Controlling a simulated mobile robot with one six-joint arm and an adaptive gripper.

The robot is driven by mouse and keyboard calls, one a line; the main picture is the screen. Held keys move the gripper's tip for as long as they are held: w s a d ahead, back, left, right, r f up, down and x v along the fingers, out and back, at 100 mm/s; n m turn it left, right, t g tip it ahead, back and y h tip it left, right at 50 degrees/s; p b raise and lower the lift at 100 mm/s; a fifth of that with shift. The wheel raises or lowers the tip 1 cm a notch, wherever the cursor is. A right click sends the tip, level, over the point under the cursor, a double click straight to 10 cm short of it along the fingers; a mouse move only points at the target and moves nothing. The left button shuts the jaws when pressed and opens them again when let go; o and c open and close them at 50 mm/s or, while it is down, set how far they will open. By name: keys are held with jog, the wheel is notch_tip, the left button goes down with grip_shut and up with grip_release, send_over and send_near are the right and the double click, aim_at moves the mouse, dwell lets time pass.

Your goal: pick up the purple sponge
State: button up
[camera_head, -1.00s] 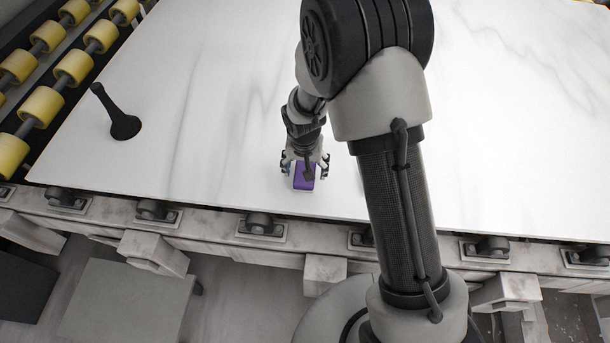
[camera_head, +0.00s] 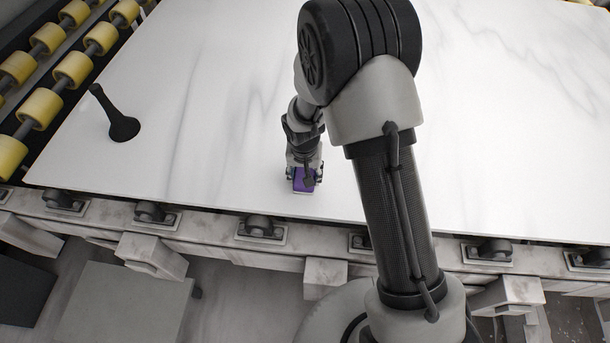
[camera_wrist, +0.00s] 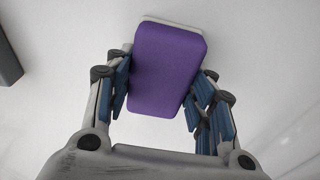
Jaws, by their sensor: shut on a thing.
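The purple sponge (camera_head: 304,181) is a small rounded block with a pale layer on one face, near the front edge of the white stone slab (camera_head: 225,110). In the wrist view the sponge (camera_wrist: 166,70) sits between the two blue-padded fingers. My gripper (camera_head: 304,175) is shut on its sides, and in the wrist view my gripper (camera_wrist: 162,95) has a finger against each side. I cannot tell whether the sponge rests on the slab or is slightly above it.
Yellow rollers (camera_head: 40,108) line the far left. A frame with several small supports (camera_head: 262,226) runs below the slab's front edge. The slab around the sponge is clear.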

notch_tip(320, 180, up, 20)
jog(key=p, duration=0.5)
jog(key=shift+p, duration=0.4)
